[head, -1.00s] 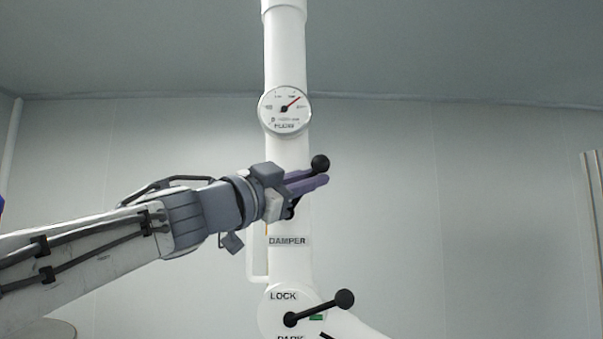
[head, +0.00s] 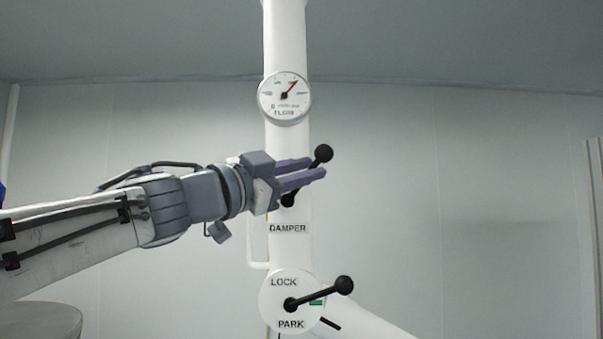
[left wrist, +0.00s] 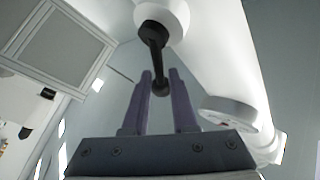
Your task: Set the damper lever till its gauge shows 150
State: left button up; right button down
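The damper lever (head: 323,153), a black rod with a ball knob, is on the white column above the DAMPER label (head: 288,228). It tilts up and right. The round white gauge (head: 284,97) is above it; its red needle points up and right, and its figures are too small to read. My left gripper (head: 318,167) is open, its purple fingers apart on either side of the lever and partly hiding the rod. In the left wrist view the knob (left wrist: 162,88) shows between the fingers (left wrist: 160,75); I cannot tell if they touch it. My right gripper is out of view.
A second black lever (head: 343,285) on a round LOCK/PARK plate (head: 270,300) is below, pointing right and slightly up. A white branch pipe (head: 372,326) runs down right. The space right of the column is clear.

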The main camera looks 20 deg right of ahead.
pick_arm(q)
jog(key=b+v, duration=0.3)
jog(key=v, duration=0.5)
jog(key=shift+a, duration=0.25)
jog(key=shift+s+f, duration=0.1)
jog(key=shift+f, duration=0.1)
jog(key=w+a+f+n+t+y+b, duration=0.25)
jog(key=f+n+y, duration=0.35)
jog(key=f, duration=1)
jog(key=w+a+f+n+t+y+b, duration=0.1)
jog(key=w+a+f+n+y+b, duration=0.4)
jog(key=f, duration=1.1)
jog(key=s+a+f+n+g+y+p, duration=0.1)
jog(key=s+f+g+y, duration=0.15)
jog(key=s+f, duration=0.45)
jog(key=s+a+f+n+g+y+p, duration=0.1)
jog(key=s+f+n+g+y, duration=0.15)
jog(key=f, duration=0.75)
jog(key=s+a+f+g+y+b, duration=0.1)
jog(key=s+a+f+g, duration=0.1)
jog(key=s+f+g, duration=0.2)
jog(key=s+a+f+m+g, duration=0.1)
jog(key=s+a+f+g, duration=0.1)
jog(key=s+f, duration=0.6)
jog(key=s+g, duration=0.1)
jog(key=s, duration=0.4)
jog(key=shift+a+f+g+y+b, duration=0.15)
jog(key=shift+f+g+y+b, duration=0.2)
jog(key=shift+f+y, duration=0.05)
jog(key=shift+m, duration=0.25)
